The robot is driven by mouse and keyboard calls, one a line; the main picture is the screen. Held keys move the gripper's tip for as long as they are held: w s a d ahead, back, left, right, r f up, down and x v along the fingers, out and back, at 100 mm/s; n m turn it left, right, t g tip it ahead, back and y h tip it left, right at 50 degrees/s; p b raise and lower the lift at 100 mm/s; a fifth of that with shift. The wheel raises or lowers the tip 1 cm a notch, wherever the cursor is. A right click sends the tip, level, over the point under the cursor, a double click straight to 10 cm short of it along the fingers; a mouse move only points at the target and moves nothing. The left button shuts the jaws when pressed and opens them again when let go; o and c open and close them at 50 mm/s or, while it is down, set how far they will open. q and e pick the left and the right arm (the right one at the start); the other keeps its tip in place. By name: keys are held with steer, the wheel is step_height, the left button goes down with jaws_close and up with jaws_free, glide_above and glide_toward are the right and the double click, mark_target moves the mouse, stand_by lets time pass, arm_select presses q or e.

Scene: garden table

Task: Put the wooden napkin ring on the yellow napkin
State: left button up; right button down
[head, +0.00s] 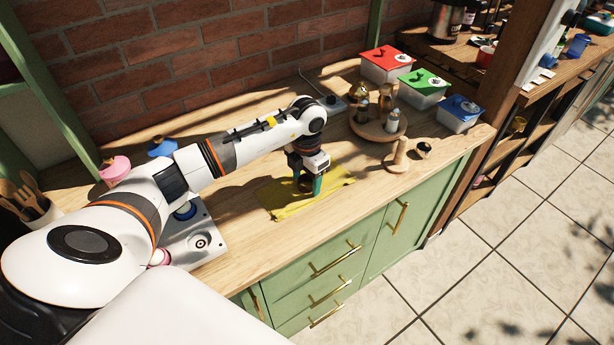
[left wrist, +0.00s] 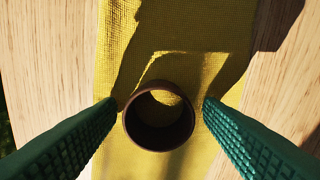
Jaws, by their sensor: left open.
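The yellow napkin (head: 287,208) lies flat on the wooden counter and also fills the middle of the left wrist view (left wrist: 125,160). The napkin ring, a dark brown short tube (left wrist: 158,140), stands on end over the napkin, its round opening facing up. My left gripper (head: 308,187) points down over the napkin. In the left wrist view its green fingers (left wrist: 160,103) are open on either side of the ring, with a small gap on each side. In the head view the ring is mostly hidden between the fingers. My right gripper is not in view.
A round wooden stand (head: 370,130) with bottles is behind to the right, with a wooden peg stand (head: 398,158) in front. Lidded boxes (head: 424,90) stand at the back right. A metal appliance (head: 200,235) is left. Bare counter lies around the napkin.

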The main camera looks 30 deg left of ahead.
arm_select(q)
step_height(320, 180, up, 13)
steer(key=b, duration=0.2)
steer(key=shift+b, duration=0.3)
steer(key=shift+w+f, duration=0.1)
steer(key=shift+c, duration=0.2)
stand_by(1.2)
